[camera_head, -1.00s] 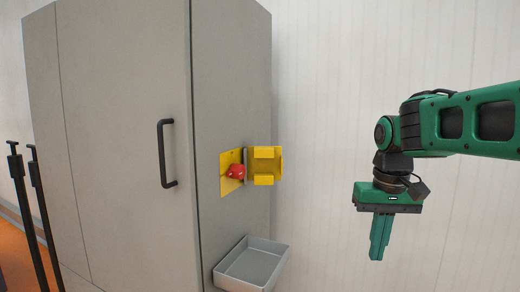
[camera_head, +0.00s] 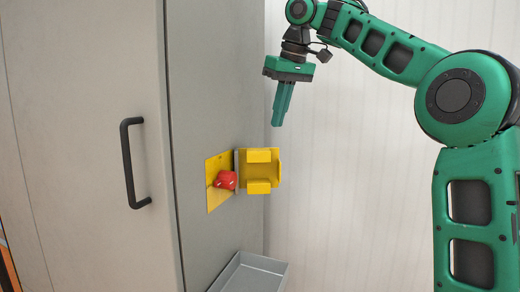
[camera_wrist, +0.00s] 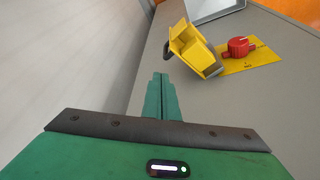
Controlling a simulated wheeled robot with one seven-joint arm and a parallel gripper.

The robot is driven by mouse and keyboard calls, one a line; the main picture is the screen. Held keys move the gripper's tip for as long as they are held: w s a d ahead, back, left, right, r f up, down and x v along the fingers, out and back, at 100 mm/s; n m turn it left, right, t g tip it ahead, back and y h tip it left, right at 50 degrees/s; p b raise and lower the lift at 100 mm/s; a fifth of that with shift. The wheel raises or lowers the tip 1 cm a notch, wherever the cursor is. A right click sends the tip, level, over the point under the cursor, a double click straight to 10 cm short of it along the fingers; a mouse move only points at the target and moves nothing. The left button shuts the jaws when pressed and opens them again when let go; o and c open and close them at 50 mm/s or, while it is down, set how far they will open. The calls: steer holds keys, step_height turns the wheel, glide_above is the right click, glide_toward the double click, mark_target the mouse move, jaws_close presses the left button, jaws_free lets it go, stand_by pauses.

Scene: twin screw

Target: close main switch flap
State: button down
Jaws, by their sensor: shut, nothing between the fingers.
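The main switch has a yellow plate (camera_head: 214,194) with a red knob (camera_head: 226,180) on the cabinet's side. Its yellow flap (camera_head: 262,172) stands open, swung out to the right of the knob, with its hollow inner side showing. In the wrist view the flap (camera_wrist: 190,50) stands up from the cabinet beside the red knob (camera_wrist: 238,46) on its yellow plate (camera_wrist: 255,60). My gripper (camera_head: 278,122) is shut and empty, pointing down, above and slightly right of the flap in the head view and apart from it. Its fingers also show in the wrist view (camera_wrist: 161,78).
A grey cabinet (camera_head: 90,80) with a black door handle (camera_head: 131,165) fills the left. An open grey tray (camera_head: 250,275) sticks out from its side below the switch. A pale wall (camera_head: 350,200) stands behind, with free room right of the flap.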

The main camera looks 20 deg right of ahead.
mark_target(258, 169)
steer(key=f, duration=0.1)
steer(key=a+f, duration=0.1)
steer(key=w+f, duration=0.1)
steer(key=shift+a, duration=0.25)
steer(key=shift+x, duration=1.75)
steer(key=x, duration=0.2)
steer(key=shift+f, duration=0.35)
steer(key=shift+d, duration=0.1)
